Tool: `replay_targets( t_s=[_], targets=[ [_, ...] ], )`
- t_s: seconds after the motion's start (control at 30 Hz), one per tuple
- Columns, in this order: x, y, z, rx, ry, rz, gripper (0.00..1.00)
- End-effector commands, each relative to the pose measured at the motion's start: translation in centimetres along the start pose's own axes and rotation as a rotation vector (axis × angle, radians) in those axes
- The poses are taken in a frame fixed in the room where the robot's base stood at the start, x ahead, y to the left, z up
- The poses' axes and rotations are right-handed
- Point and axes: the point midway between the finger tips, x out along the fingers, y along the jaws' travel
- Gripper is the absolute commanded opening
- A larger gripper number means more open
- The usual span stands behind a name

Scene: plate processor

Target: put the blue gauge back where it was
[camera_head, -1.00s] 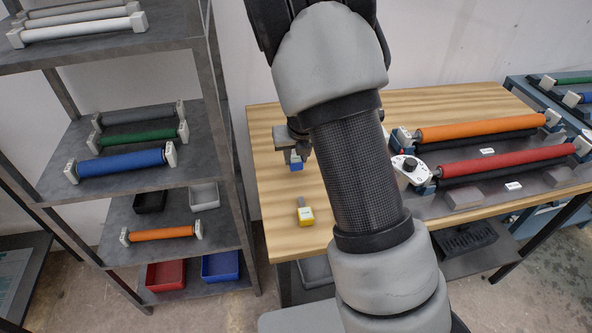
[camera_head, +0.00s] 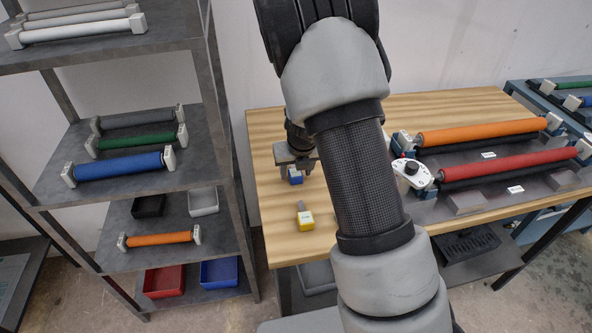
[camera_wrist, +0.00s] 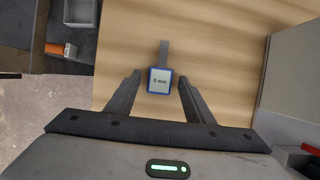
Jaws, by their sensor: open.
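The blue gauge (camera_head: 295,178), a small blue block with a pale display face, is at the left part of the wooden table, just below my gripper (camera_head: 296,163). In the wrist view the gauge (camera_wrist: 160,81) sits between my two open fingertips, with a visible gap on each side. Its grey stem points away from my palm. It appears to rest on the wood; its underside is hidden.
Orange (camera_head: 480,131) and red (camera_head: 510,165) rollers lie on the machine at the table's right, beside a white dial unit (camera_head: 411,174). A shelf rack (camera_head: 225,200) with rollers and bins stands left. Bare wood surrounds the blue gauge.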

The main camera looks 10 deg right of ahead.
Motion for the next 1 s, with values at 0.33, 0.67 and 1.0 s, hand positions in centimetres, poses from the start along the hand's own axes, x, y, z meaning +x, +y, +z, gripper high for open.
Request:
replay_targets(
  t_s=[0.33, 0.67, 1.0],
  targets=[
    [-4.2, 0.1, 0.3, -0.002, -0.002, 0.001, 0.48],
    [-10.7, 0.1, 0.2, -0.002, -0.001, 0.001, 0.48],
    [-15.1, 1.0, -0.1, -0.208, -0.013, 0.061, 0.48]
  ],
)
